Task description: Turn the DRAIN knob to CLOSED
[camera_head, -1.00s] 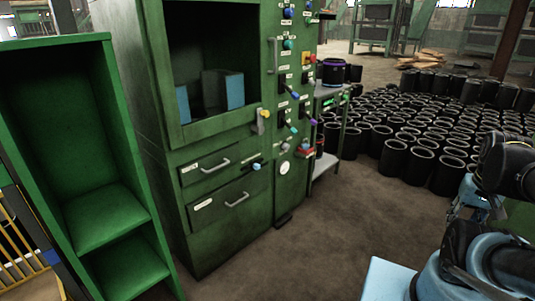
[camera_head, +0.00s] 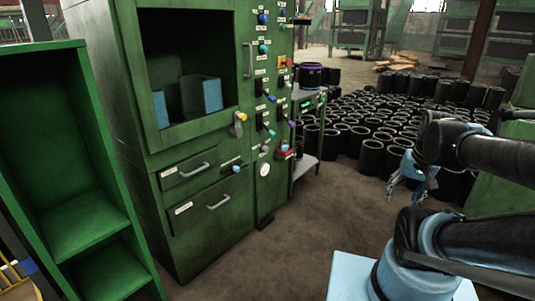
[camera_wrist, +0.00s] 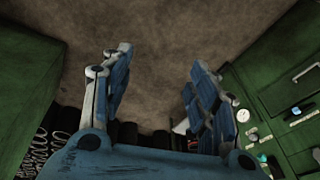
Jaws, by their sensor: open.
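A green control cabinet (camera_head: 236,200) stands left of centre in the head view. Its right panel carries several knobs and switches with small labels. I cannot read the labels, so I cannot tell which knob is DRAIN or how it is set. A pale blue knob (camera_head: 235,169) sits beside the upper drawer. A yellow-tipped handle (camera_head: 240,119) is above it. My gripper (camera_head: 411,192) is to the right of the cabinet, well apart from it. In the wrist view my gripper (camera_wrist: 160,60) is open and empty above the floor, with the cabinet (camera_wrist: 272,75) at the right edge.
A green shelf unit (camera_head: 82,232) stands at the far left. Many black rubber sleeves (camera_head: 371,157) stand on the floor behind my arm. A small side table (camera_head: 306,165) adjoins the cabinet's right side. The brown floor (camera_head: 303,234) in front of the cabinet is clear.

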